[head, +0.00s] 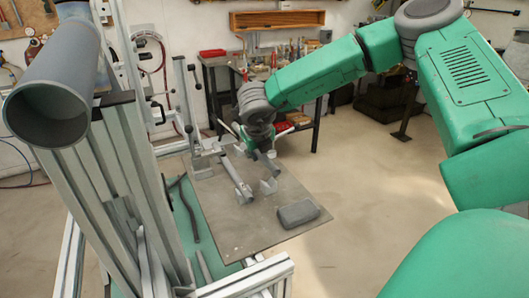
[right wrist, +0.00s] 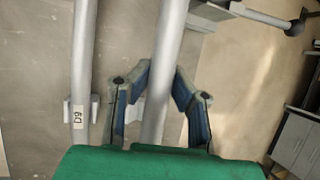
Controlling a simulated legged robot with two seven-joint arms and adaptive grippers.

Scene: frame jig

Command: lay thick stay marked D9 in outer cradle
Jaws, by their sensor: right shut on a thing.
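My right gripper (head: 262,147) is low over the plate in the head view. In the right wrist view its blue-padded fingers (right wrist: 160,82) are shut on a grey tube (right wrist: 172,30); no marking shows on this tube. A second grey tube, the stay marked D9 (right wrist: 79,118), lies to the left, apart from the fingers, with a small bracket (right wrist: 94,107) at its side. In the head view a grey tube (head: 234,178) slants across the plate left of the gripper. My left gripper is not in view.
The plate (head: 235,235) carries an angled grey bracket (head: 268,187) and a dark grey block (head: 298,213). An aluminium frame (head: 125,170) with a large grey pipe (head: 62,85) stands close at left. A workbench (head: 215,62) is behind. The floor at right is clear.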

